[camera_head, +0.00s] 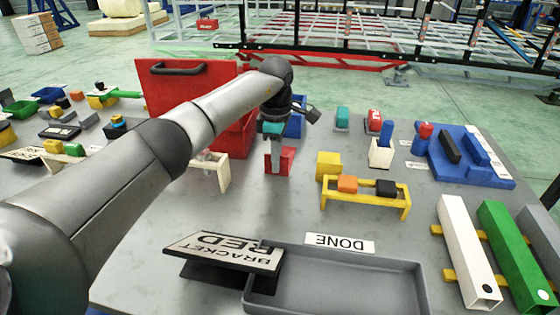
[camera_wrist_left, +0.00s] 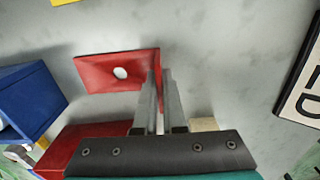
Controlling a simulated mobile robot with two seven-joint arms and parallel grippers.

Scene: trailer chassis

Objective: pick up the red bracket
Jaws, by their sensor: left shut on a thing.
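In the left wrist view the red bracket (camera_wrist_left: 95,73) shows a flat plate with a round hole and an upright flange. My left gripper (camera_wrist_left: 158,85) is shut on that upright flange, one finger on each side. The bracket looks to be at the table top; I cannot tell if it is lifted. My right gripper is not in view.
A red toolbox (camera_head: 185,88) with a raised lid stands left of the bracket, and a yellow stand (camera_head: 366,196) to the right. A grey tray (camera_head: 408,290) with a DONE label (camera_head: 339,243) and a RED BRACKET sign (camera_head: 225,252) are at the front. Bare table lies between.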

